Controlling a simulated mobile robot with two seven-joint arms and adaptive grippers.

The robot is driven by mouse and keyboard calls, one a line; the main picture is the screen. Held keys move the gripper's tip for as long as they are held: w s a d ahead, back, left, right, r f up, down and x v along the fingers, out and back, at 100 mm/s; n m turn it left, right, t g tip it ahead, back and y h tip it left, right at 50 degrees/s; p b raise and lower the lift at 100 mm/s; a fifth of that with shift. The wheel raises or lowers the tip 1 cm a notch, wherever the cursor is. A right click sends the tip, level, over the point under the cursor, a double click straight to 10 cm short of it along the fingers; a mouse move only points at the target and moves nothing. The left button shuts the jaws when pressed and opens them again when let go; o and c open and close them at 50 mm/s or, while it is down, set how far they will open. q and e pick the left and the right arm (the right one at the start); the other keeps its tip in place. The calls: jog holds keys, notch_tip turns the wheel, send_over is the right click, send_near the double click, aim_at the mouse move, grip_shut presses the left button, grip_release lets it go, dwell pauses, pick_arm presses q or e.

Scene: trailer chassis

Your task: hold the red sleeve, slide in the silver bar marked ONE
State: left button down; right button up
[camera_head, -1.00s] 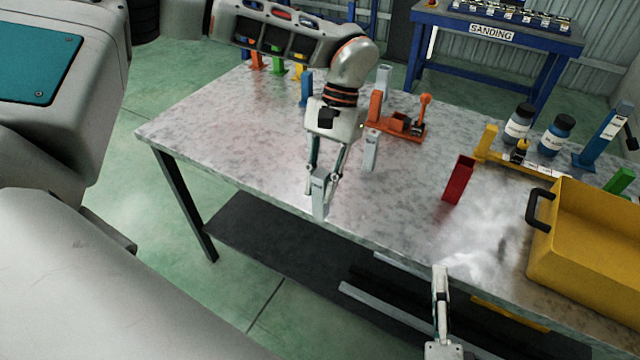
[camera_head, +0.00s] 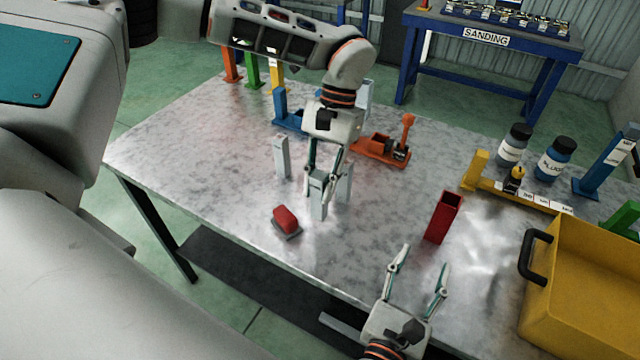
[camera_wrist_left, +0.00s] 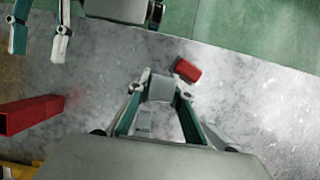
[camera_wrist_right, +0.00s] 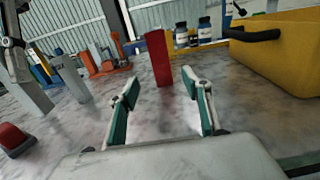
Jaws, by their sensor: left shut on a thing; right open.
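The red sleeve (camera_head: 442,217) stands upright on the table, its open top showing; it is also in the right wrist view (camera_wrist_right: 158,58). My left gripper (camera_head: 318,178) is shut on a silver bar (camera_head: 318,200), held upright over the table left of the sleeve; this bar also shows in the left wrist view (camera_wrist_left: 161,89). My right gripper (camera_head: 420,268) is open and empty in front of the sleeve. In the right wrist view the sleeve appears beyond and between its fingers (camera_wrist_right: 158,83). Other silver bars (camera_head: 281,157) (camera_head: 345,183) stand nearby. I cannot read any marking on the bars.
A red block on a dark base (camera_head: 286,220) lies near the table's front edge. A yellow bin (camera_head: 580,290) is at the right. Orange (camera_head: 380,150), blue (camera_head: 290,118) and yellow (camera_head: 520,190) fixtures stand behind, with two bottles (camera_head: 514,146) (camera_head: 556,157) at the right.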

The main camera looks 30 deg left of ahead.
aim_at(439, 226)
jog(key=shift+w+f, duration=0.1)
jog(key=shift+w, duration=1.25)
jog(key=w, duration=0.9)
jog(key=shift+w+d+b, duration=0.2)
jog(key=shift+w+b, duration=0.15)
jog(key=c, duration=1.4)
